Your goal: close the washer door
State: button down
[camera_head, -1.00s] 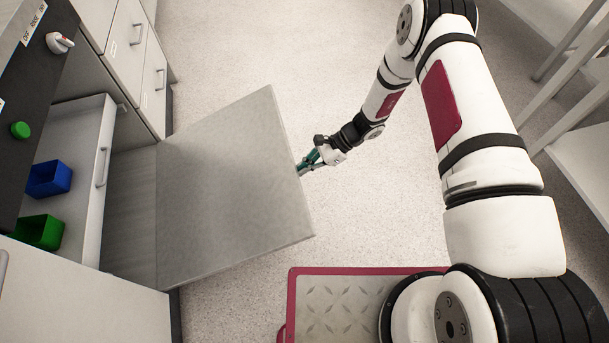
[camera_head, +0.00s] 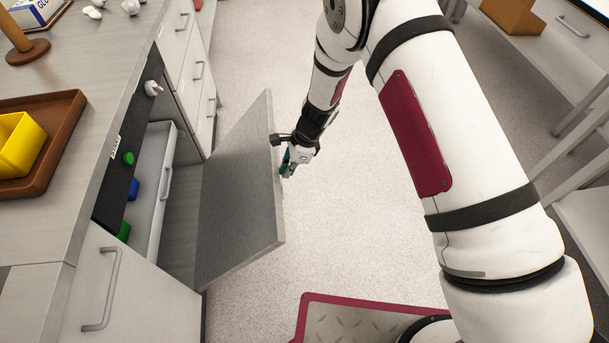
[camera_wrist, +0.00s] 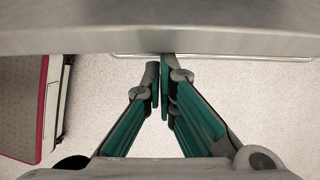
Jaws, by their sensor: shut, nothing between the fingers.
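The washer door (camera_head: 240,190) is a grey panel standing open, swung out from the cabinet front into the aisle. In the wrist view its surface (camera_wrist: 160,30) fills the top of the picture. My gripper (camera_head: 286,168) is at the door's outer free edge, on the side away from the cabinet. Its green fingers (camera_wrist: 160,85) are shut with nothing between them, and the tips reach the door edge in the wrist view. I cannot tell whether they touch it. The washer's dark control panel (camera_head: 128,150) has a white knob (camera_head: 153,88) and a green button (camera_head: 128,159).
A brown tray with a yellow bin (camera_head: 18,145) is on the counter. The floor (camera_head: 370,210) right of the door is clear.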

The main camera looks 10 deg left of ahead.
jog(key=s+a+r+h+p, duration=0.1)
jog(key=s+a+r, duration=0.2)
jog(key=a+r, duration=0.3)
jog(key=s+a+r+h+p, duration=0.1)
jog(key=a+r, duration=0.5)
jog(key=a, duration=0.8)
jog(key=shift+s+a+r+t+p, duration=0.2)
jog(key=shift+s+r+t+p, duration=0.3)
jog(key=shift+s, duration=0.45)
jog(key=shift+f, duration=0.15)
